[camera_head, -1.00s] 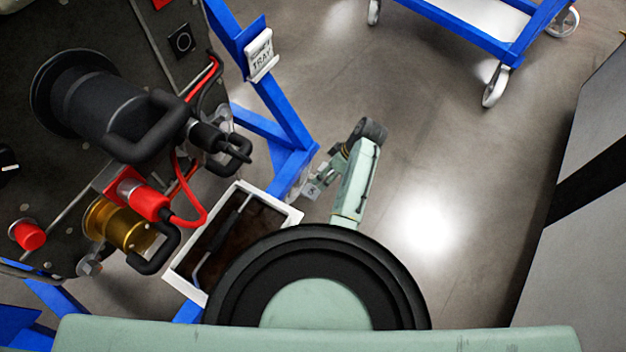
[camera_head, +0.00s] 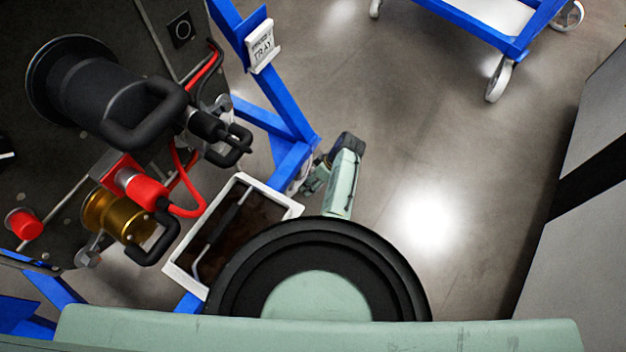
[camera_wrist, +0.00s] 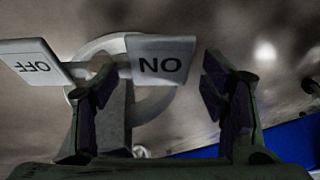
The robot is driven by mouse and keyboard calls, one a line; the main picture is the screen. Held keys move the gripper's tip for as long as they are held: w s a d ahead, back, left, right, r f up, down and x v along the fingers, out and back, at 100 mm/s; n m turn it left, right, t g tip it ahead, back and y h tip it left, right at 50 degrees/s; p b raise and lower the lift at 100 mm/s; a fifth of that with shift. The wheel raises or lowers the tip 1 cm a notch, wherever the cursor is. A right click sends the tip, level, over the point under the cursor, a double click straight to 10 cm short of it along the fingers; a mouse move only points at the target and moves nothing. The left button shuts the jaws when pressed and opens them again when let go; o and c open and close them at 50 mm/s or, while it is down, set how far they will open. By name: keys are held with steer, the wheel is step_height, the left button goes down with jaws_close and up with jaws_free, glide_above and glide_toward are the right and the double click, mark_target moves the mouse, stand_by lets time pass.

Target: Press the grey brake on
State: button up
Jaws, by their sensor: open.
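The brake is a pale grey two-ended pedal on a caster. In the wrist view its ON plate (camera_wrist: 161,60) lies between the fingers, lettering upside down, and its OFF plate (camera_wrist: 34,60) lies to the left, beyond the left finger. The round caster wheel (camera_wrist: 150,103) is behind it. My gripper (camera_wrist: 158,82) is open and empty, one finger on each side of the ON plate. The left finger overlaps the pedal's middle; I cannot tell whether it touches. In the head view my gripper (camera_head: 316,176) is small, low by the blue stand leg; the brake is mostly hidden there.
The blue stand frame (camera_head: 275,92) is close left of my arm, with a white drip tray (camera_head: 184,272) below the turbine fittings (camera_head: 105,100). A blue trolley (camera_head: 470,38) stands at the top right. The floor (camera_head: 430,180) right of my arm is clear.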

steer(key=shift+c, duration=0.2)
jaws_close()
stand_by(0.6)
